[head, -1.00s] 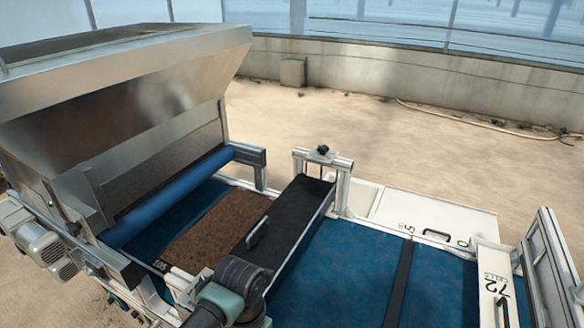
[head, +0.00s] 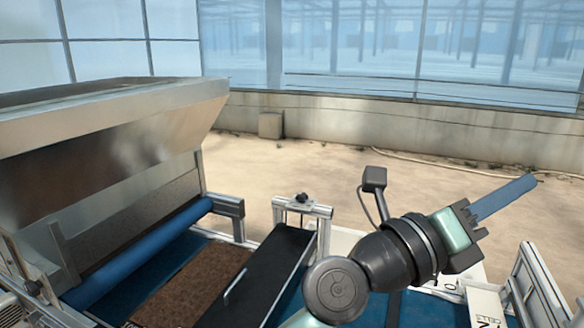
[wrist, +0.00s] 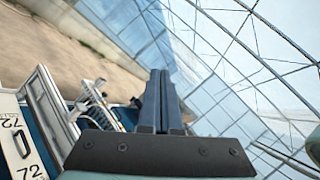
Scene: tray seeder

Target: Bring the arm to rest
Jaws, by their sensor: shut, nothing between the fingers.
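My gripper (head: 522,186) is raised above the right part of the seeder in the head view. Its blue fingers point up and to the right, towards the greenhouse wall. In the wrist view my gripper (wrist: 160,75) has its two fingers side by side and shut, with nothing between them. The fingers touch nothing. My arm hides much of the blue belt in the head view.
The metal hopper (head: 100,130) and blue roller (head: 140,252) stand at the left. A soil-filled tray (head: 185,290) lies beside a black cover (head: 262,275). A white panel marked 72 (wrist: 22,150) shows in the wrist view. Open sandy floor (head: 300,165) lies behind.

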